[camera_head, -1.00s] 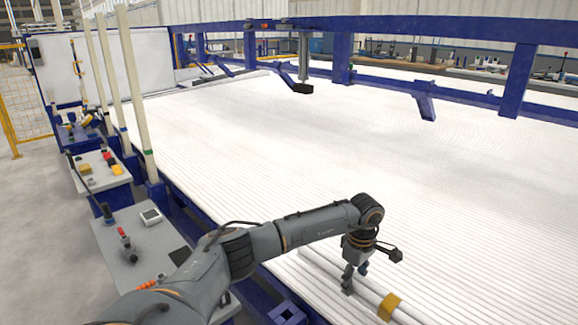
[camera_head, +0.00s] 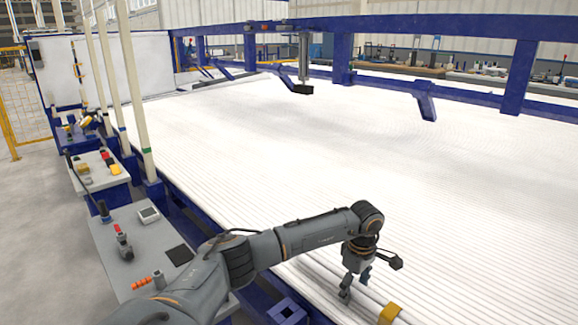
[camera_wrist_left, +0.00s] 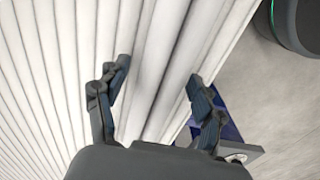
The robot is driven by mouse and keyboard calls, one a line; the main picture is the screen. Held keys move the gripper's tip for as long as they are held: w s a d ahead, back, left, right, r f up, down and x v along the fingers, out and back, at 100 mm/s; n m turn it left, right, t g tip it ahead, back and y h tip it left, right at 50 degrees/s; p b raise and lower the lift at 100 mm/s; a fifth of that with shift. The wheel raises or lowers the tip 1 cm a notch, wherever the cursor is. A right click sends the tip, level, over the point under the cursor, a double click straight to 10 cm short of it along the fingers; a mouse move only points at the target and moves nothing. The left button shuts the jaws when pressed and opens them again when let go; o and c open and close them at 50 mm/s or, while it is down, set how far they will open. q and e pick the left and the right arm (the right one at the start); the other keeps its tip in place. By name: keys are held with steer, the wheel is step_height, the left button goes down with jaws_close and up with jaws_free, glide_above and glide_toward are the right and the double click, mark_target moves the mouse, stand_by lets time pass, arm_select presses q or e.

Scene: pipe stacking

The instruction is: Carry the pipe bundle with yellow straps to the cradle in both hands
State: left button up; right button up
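The pipe bundle (camera_head: 372,302) lies along the near edge of the bed of white pipes. One yellow strap (camera_head: 388,313) shows around it at the lower edge of the head view. My left gripper (camera_head: 356,284) points down at the bundle, farther along it than this strap. In the left wrist view, the fingers of my left gripper (camera_wrist_left: 160,72) are spread apart. White pipe (camera_wrist_left: 170,70) shows between them, and I cannot tell whether the fingers touch it. My right gripper, the bundle's near end and the cradle are not seen.
A blue frame beam (camera_head: 430,32) with hanging arms crosses above the far side. Upright posts (camera_head: 135,90) and grey control tables (camera_head: 135,235) stand along the left. The wide bed of white pipes (camera_head: 330,160) is otherwise clear.

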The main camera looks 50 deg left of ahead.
steer(key=shift+r, duration=0.15)
arm_select(q)
step_height(320, 180, up, 12)
arm_select(e)
step_height(320, 180, up, 12)
stand_by(0.8)
steer(key=shift+f, duration=0.2)
